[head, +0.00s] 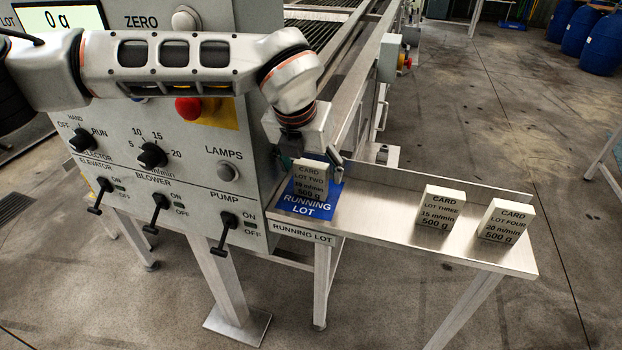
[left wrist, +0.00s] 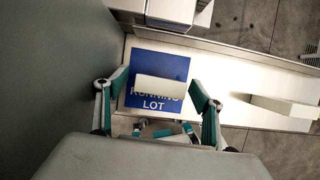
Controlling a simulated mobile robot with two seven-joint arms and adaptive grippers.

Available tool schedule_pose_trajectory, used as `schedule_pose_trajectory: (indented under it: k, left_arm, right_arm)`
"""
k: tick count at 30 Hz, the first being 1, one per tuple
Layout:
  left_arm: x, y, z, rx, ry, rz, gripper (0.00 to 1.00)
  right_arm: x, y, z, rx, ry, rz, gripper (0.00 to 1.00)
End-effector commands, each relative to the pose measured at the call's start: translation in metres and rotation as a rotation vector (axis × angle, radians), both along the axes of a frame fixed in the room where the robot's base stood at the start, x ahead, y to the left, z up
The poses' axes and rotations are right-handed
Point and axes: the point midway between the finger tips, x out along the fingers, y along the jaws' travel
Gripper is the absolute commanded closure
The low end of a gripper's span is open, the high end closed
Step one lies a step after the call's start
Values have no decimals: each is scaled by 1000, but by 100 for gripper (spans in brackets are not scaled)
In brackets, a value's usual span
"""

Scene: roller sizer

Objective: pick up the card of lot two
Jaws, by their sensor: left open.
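The card of lot two (head: 310,181) stands upright on the blue running lot patch (head: 308,206) at the left end of the metal shelf. Its printed front reads lot two, 500 g. My left gripper (head: 312,157) is directly above and behind this card, with its fingers pointing down. In the left wrist view the card's pale top edge (left wrist: 160,91) lies between the two open fingers, with a gap on either side. I cannot tell how far the fingertips reach down beside it. My right gripper is not in view.
The lot three card (head: 440,207) and lot four card (head: 506,220) stand farther right on the shelf (head: 375,212). A grey control panel (head: 195,160) with switches and a red stop button (head: 188,108) borders the shelf's left end. A raised lip runs along the shelf's back.

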Motion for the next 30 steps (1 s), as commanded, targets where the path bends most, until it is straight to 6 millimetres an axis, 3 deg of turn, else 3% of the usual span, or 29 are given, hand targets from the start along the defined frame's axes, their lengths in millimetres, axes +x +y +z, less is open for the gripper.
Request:
schedule_pose_trajectory:
  k: [6,11,23,30]
  left_arm:
    - [1,0,0,-1,-2,0,32]
    - [1,0,0,0,-1,0,74]
    - [1,0,2,-1,-2,1,74]
    - [2,0,27,-2,-6,2,74]
  right_arm:
    - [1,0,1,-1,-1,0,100]
    - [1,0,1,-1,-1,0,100]
    - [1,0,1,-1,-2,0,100]
    - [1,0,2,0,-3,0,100]
